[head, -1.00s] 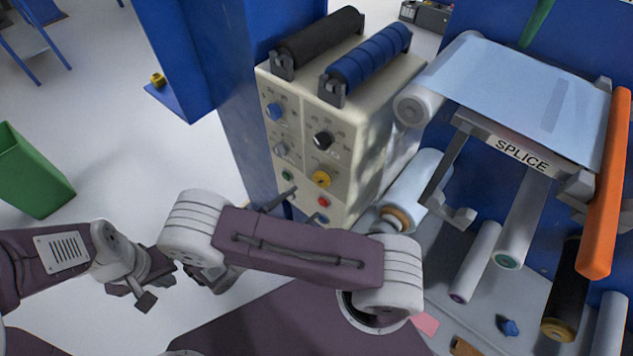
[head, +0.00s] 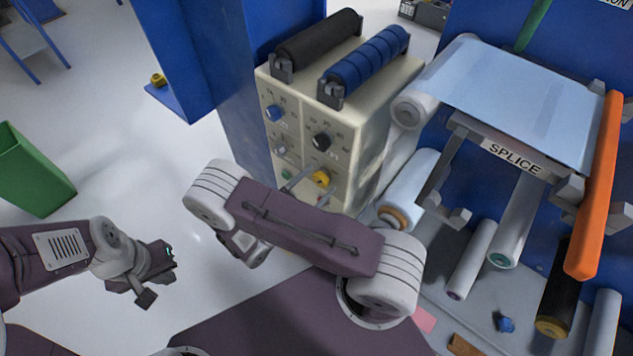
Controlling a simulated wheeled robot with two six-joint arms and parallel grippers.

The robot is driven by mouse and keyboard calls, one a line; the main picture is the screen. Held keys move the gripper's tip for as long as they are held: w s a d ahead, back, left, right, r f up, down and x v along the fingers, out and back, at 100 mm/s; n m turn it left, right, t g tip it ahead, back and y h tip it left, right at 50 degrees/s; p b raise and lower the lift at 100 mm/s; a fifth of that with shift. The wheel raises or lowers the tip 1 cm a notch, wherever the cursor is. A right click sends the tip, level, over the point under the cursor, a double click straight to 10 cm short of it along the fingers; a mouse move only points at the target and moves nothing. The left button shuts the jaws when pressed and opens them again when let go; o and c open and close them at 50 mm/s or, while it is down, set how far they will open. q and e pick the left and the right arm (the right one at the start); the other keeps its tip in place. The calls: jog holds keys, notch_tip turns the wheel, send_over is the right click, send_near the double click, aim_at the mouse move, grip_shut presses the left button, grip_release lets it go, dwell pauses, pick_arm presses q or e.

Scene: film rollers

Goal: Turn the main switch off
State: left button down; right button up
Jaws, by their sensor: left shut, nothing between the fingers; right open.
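The cream control panel (head: 350,145) stands against the blue post. A yellow rotary knob (head: 322,178), apparently the main switch, sits low on its front. Its label is too small to read. My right gripper (head: 311,186) is open, its thin fingers reaching up from behind my arm. They are at the lower panel around the yellow knob and partly cover that area; I cannot tell if they touch it. My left gripper (head: 158,276) is shut and empty, over the floor at the lower left, well away from the panel.
A blue knob (head: 273,113), black knob (head: 322,140), grey knob (head: 280,150) and green button (head: 287,174) crowd the panel. Black and blue rollers (head: 365,58) lie on top. The splice unit (head: 516,157) and film rollers stand right. A green bin (head: 35,175) is far left.

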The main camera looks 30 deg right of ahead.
jog(key=c, duration=1.4)
jog(key=shift+o, duration=0.2)
jog(key=shift+n, duration=0.3)
jog(key=n+p, duration=0.1)
jog(key=n, duration=0.1)
jog(key=shift+n, duration=0.4)
jog(key=n, duration=0.3)
jog(key=shift+n+p, duration=0.3)
jog(key=n, duration=0.3)
jog(key=shift+p, duration=0.3)
jog(key=shift+n, duration=2)
